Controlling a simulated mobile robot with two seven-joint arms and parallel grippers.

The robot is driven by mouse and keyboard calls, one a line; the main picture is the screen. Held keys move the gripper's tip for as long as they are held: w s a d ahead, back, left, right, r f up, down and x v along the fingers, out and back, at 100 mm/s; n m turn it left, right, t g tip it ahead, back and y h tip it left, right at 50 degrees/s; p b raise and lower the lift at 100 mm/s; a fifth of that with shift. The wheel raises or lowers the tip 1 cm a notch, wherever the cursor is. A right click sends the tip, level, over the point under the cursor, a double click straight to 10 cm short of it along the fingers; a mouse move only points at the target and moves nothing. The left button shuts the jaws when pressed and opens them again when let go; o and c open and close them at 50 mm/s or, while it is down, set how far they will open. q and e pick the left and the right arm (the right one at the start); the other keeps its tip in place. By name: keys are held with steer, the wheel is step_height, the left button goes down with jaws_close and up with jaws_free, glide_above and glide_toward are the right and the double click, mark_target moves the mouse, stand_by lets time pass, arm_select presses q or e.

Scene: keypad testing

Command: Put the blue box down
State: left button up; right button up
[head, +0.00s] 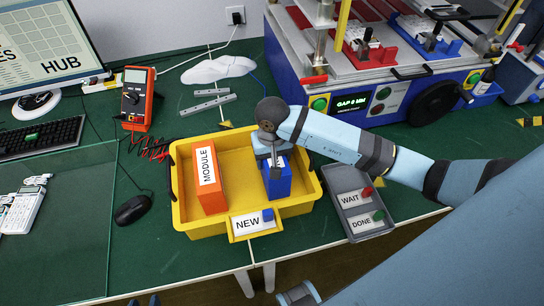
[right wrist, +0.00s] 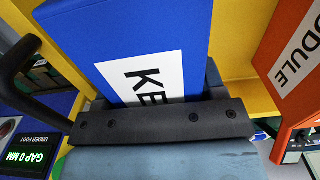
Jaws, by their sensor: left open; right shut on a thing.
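The blue box (head: 278,182) stands upright in the right part of the yellow tray (head: 228,224). My right gripper (head: 272,150) comes down on it from above and is shut on it. In the right wrist view the blue box (right wrist: 150,35) fills the space in front of the gripper (right wrist: 165,122), and its white label starts with "KE". I cannot tell whether its base touches the tray floor. My left gripper (head: 300,294) shows only partly at the bottom edge, open and away from the tray.
An orange box (head: 209,180) labelled MODULE stands in the tray's left part, apart from the blue box. A NEW label holder (head: 252,224) is on the tray's front. A grey WAIT/DONE tray (head: 357,202) is to the right. A mouse (head: 132,210) and multimeter (head: 137,97) lie left.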

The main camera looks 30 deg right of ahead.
steer(key=shift+f+b, duration=0.2)
steer(key=shift+b, duration=0.1)
steer(key=o, duration=1.1)
steer(key=shift+r, duration=0.1)
steer(key=shift+c, duration=0.2)
steer(key=shift+r, duration=0.1)
steer(key=shift+r+p, duration=0.2)
steer(key=shift+p, duration=0.2)
step_height(320, 180, up, 11)
steer(key=shift+f+b, duration=0.2)
steer(key=shift+b, duration=0.25)
steer(key=shift+r, duration=0.6)
